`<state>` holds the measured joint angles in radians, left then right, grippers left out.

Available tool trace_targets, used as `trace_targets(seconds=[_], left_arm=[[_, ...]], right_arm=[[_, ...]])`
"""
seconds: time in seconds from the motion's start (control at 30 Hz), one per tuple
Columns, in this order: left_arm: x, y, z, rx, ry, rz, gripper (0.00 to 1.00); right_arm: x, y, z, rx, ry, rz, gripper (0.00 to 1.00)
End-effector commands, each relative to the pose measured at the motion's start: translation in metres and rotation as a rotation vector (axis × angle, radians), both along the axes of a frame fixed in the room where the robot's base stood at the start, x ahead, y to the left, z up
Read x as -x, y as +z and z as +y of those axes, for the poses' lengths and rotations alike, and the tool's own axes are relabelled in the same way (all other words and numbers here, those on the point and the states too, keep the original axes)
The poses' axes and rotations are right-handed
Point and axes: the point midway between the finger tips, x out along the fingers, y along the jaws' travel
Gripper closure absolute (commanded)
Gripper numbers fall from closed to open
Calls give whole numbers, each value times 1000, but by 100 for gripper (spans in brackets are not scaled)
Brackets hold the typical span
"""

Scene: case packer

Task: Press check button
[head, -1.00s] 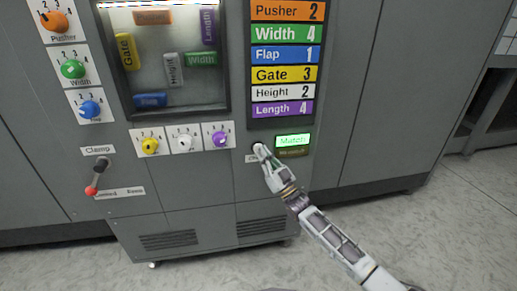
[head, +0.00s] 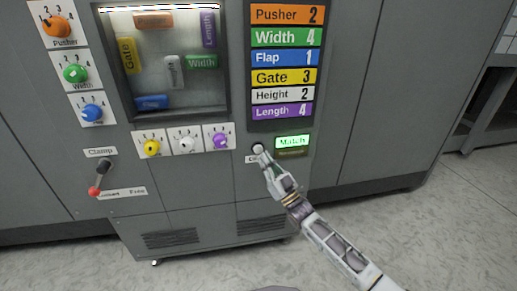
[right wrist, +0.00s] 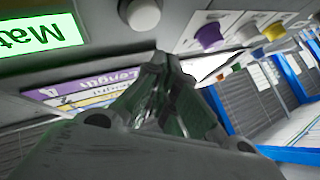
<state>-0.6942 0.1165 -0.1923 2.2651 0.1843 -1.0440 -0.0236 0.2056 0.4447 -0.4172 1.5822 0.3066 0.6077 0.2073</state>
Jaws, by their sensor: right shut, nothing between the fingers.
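The check button (head: 257,147) is a small round pale button in a dark ring, below the list of settings. In the right wrist view it is the white round button (right wrist: 143,14) just beyond my fingertips. My right gripper (head: 264,158) is shut and empty, its tips at the button's lower edge in the head view. In the right wrist view the shut fingertips (right wrist: 160,62) sit close to the button; I cannot tell whether they touch. A green lit display (head: 293,141) reading "Match" is right of the button. My left gripper is not in view.
Yellow, white and purple (head: 220,139) knobs line the panel left of the button. A clamp lever (head: 101,177) with a red ball hangs lower left. A glass window (head: 165,60) is above. Floor (head: 460,220) at right is clear.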

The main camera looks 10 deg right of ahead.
Motion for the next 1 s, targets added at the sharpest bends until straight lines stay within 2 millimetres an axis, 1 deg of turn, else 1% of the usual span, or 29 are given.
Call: trace_targets(seconds=[0.03, 0.2, 0.4, 0.8, 0.9, 1.0], left_arm=[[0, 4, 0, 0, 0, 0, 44], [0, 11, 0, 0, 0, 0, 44], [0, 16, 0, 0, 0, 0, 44], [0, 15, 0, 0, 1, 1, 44], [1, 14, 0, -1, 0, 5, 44], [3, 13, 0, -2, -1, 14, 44]], right_arm=[[3, 1, 0, 0, 1, 1, 100], [13, 1, 1, 0, 1, 2, 100], [21, 1, 1, 0, 1, 1, 100], [21, -1, 1, 9, -6, -2, 100], [17, -5, 1, 25, -16, 20, 100], [11, -15, 2, 51, -29, 63, 100]])
